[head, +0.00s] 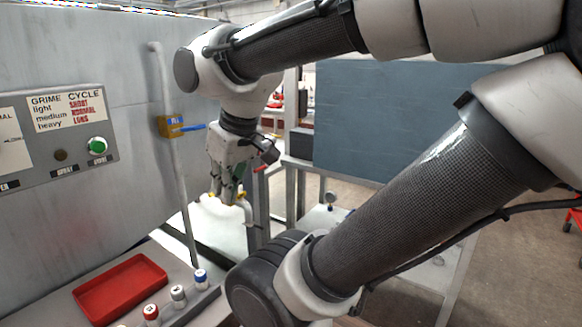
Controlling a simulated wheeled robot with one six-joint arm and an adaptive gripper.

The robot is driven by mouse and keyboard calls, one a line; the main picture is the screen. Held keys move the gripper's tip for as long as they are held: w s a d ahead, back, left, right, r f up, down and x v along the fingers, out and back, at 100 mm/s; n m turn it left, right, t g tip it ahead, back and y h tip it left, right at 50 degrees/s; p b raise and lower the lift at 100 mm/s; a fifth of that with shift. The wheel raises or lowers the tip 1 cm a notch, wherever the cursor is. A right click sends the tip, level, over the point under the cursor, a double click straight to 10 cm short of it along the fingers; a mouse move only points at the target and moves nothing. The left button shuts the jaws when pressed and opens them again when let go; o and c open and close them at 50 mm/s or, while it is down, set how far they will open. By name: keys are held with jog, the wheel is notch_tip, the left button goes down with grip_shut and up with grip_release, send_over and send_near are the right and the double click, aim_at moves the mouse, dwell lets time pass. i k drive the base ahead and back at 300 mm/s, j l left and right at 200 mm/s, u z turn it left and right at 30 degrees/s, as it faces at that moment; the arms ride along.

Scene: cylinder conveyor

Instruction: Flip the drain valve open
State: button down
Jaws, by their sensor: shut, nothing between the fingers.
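My gripper (228,197) points down at the middle left and is shut and empty. It is beside the upright grey pipe (178,180), to its right in the picture. A yellow valve body (170,127) with a blue lever (193,127) is on that pipe, above and left of the fingertips. The lever sticks out to the right, about level. A small red handle (261,168) shows just right of my gripper, and what it joins is hidden. I cannot read a drain label on either, so I cannot tell which is the drain valve.
A grey panel (60,165) with a green button (97,145) and a grime and cycle chart is at left. A red tray (120,288) and a rack with red, grey and blue capped cylinders (178,293) are at lower left. A dark board (390,120) stands behind my arm.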

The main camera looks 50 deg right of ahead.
aim_at(266, 166)
jog(key=z, duration=0.45)
jog(key=l+z, duration=0.15)
jog(key=z, duration=0.7)
jog(key=l+z, duration=0.15)
jog(key=z, duration=0.25)
jog(key=i+l+z, duration=0.1)
jog(key=z, duration=0.2)
jog(key=i+l+z, duration=0.1)
jog(key=z, duration=0.2)
jog(key=i+u, duration=0.3)
jog(key=u, duration=0.35)
jog(key=i+u, duration=0.25)
jog(key=u, duration=0.15)
jog(key=i+u, duration=0.35)
jog(key=k, duration=0.1)
